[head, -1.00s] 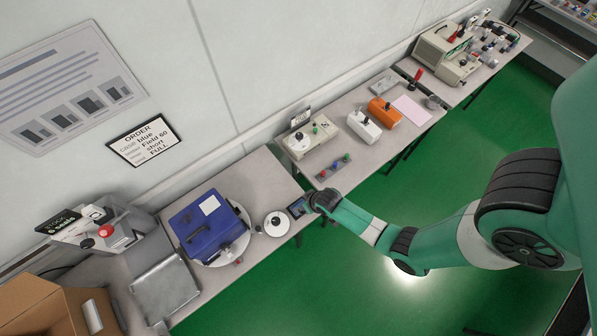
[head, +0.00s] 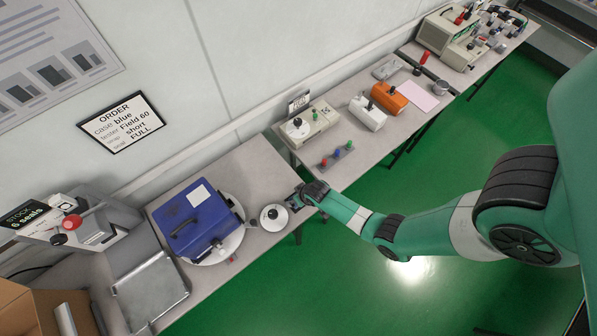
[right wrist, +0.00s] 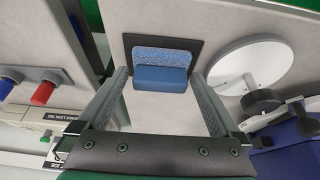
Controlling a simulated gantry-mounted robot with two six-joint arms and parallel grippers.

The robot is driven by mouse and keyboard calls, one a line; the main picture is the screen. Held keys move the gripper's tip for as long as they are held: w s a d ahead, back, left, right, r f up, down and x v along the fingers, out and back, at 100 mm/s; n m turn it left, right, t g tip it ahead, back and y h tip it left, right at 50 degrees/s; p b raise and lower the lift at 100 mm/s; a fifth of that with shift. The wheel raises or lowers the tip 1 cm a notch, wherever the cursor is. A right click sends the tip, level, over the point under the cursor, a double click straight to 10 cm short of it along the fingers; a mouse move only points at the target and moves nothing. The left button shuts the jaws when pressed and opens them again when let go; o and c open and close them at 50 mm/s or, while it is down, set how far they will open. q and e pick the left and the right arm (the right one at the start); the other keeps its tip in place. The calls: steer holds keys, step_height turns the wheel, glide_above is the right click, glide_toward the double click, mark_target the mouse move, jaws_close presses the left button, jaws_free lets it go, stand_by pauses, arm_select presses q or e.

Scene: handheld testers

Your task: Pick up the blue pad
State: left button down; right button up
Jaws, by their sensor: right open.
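The blue pad (right wrist: 160,72) lies on a dark square base (right wrist: 194,44) on the table, seen in the right wrist view. It has a speckled lighter blue face and a plain blue block along its near side. My right gripper (right wrist: 158,82) is open, with one finger on each side of the pad and nothing visibly gripped. In the head view, my right gripper (head: 298,198) is over the table's edge and hides most of the pad. My left gripper is not in view.
A white round dial with a black knob (head: 274,217) stands close beside the pad. A blue case (head: 190,225) sits on a round plate to its left. A panel with red, green and blue knobs (head: 337,157) lies on the neighbouring table. Bare tabletop (head: 235,170) lies behind.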

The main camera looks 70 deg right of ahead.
steer(key=c, duration=1.1)
steer(key=shift+r, duration=0.1)
steer(key=shift+r+p, duration=0.5)
steer(key=shift+r, duration=0.1)
steer(key=r+p, duration=0.1)
steer(key=r, duration=0.1)
steer(key=r+p, duration=0.1)
steer(key=shift+s+r+p, duration=0.2)
steer(key=shift+s+p, duration=0.1)
steer(key=shift+p, duration=0.05)
steer(key=s+r+p, duration=0.2)
steer(key=s, duration=0.2)
steer(key=s+r+p, duration=0.3)
steer(key=s, duration=0.2)
steer(key=s+r+p, duration=0.2)
steer(key=s+r, duration=0.1)
steer(key=s, duration=0.1)
steer(key=shift+s+d+r+p, duration=0.15)
steer(key=shift+s+d+p, duration=0.1)
steer(key=shift+d+p, duration=0.15)
